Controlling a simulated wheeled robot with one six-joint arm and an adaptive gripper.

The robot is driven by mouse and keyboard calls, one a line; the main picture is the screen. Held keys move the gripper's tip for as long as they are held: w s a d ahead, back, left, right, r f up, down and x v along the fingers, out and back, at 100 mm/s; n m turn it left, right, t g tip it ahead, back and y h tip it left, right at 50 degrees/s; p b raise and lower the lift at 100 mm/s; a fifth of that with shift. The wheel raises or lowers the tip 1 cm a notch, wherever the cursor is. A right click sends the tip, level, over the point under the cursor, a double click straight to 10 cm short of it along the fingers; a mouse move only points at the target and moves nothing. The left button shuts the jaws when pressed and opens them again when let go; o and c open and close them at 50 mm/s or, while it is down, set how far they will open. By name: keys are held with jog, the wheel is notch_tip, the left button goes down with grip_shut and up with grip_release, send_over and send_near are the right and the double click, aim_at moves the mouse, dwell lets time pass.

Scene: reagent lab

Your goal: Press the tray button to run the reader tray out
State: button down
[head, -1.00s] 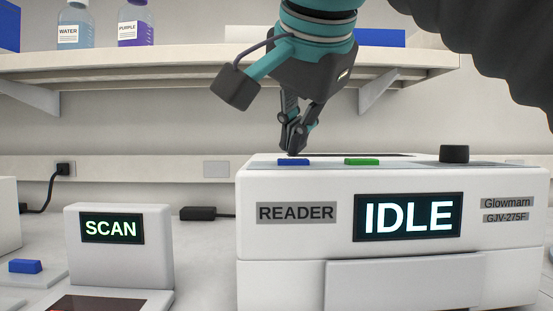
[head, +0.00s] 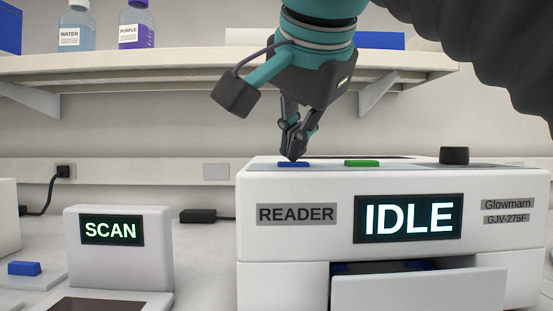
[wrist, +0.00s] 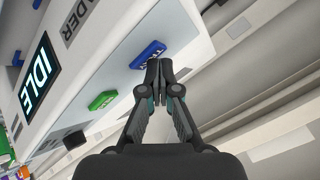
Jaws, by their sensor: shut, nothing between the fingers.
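The white reader (head: 285,240) stands on the bench at the right, its display (head: 408,217) reading IDLE. The blue tray button (head: 293,164) is on its top at the left, and it also shows in the wrist view (wrist: 147,55). The green button (head: 362,163) is to its right. My gripper (head: 292,158) is shut and empty, pointing down with its fingertips at the blue button. They appear to touch it. The tray drawer (head: 420,291) at the reader's front is partly out, with a dark opening and blue parts behind its front.
A black knob (head: 454,155) rises from the reader's top at the right. A scanner reading SCAN (head: 112,229) stands at the left, near another blue button (head: 24,268). A shelf (head: 190,62) with bottles hangs behind my arm.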

jog(key=shift+r+p, duration=0.7)
jog(key=shift+r, duration=0.05)
notch_tip(320, 180, up, 3)
jog(key=p, duration=0.2)
jog(key=shift+f+p, duration=0.2)
jog(key=shift+p, duration=0.1)
jog(key=shift+r+p, duration=0.35)
jog(key=shift+r, duration=0.8)
jog(key=shift+s+d, duration=0.1)
